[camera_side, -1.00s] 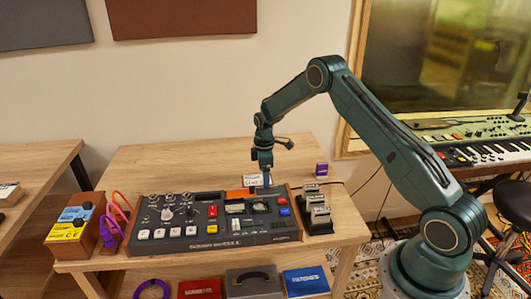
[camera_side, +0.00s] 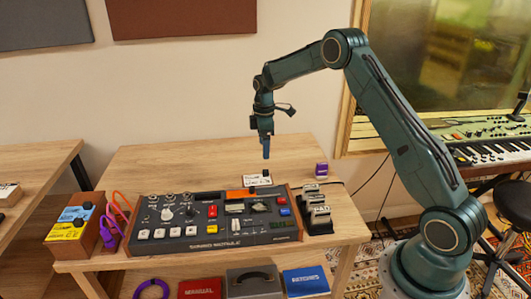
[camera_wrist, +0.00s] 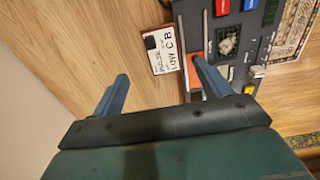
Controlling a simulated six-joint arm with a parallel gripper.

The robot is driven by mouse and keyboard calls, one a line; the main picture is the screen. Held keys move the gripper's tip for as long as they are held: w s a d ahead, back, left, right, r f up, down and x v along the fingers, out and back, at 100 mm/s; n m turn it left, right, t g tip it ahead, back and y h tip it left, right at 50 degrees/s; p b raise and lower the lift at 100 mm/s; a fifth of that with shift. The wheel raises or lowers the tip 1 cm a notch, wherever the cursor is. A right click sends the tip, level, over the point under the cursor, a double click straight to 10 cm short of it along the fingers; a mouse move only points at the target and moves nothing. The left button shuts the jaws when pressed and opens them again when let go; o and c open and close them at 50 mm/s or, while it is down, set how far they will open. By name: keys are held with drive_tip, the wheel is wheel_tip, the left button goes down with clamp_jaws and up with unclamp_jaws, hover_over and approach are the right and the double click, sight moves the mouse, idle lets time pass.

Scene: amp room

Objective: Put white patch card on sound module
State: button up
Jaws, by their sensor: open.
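The white patch card (camera_side: 256,180) has black lettering and a black patch. It lies at the back edge of the sound module (camera_side: 190,240), by the orange strip. In the wrist view the card (camera_wrist: 163,51) is beside the module's edge (camera_wrist: 222,18), close to or touching it; I cannot tell whether any part rests on the module. My gripper (camera_side: 266,155) is above the card, clear of it and pointing down. In the wrist view its two fingers (camera_wrist: 160,72) are spread apart with nothing between them.
Small grey blocks on a black rack (camera_side: 318,212) stand right of the module, with a purple block (camera_side: 321,170) behind. A yellow and blue box (camera_side: 76,222) with orange and purple cables is at the left. The wooden table behind the module is mostly clear.

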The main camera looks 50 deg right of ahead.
drive_tip(key=shift+r, duration=0.3)
drive_tip(key=shift+r, duration=0.1)
idle(0.3)
drive_tip(key=s+a+r+m+t, duration=0.1)
drive_tip(key=s+a+r+m, duration=0.1)
drive_tip(key=s+a+r, duration=0.65)
drive_tip(key=s+a+r+m+t, duration=0.25)
drive_tip(key=s+r, duration=0.25)
drive_tip(key=r, duration=0.6)
drive_tip(key=s+a+m+t, duration=0.1)
drive_tip(key=s+a+m, duration=0.1)
drive_tip(key=s, duration=0.9)
drive_tip(key=s+a+m+t, duration=0.1)
drive_tip(key=s+a, duration=0.4)
drive_tip(key=s, duration=0.6)
drive_tip(key=shift+s+a+m, duration=0.2)
drive_tip(key=shift+s+m, duration=0.1)
drive_tip(key=shift+m, duration=0.45)
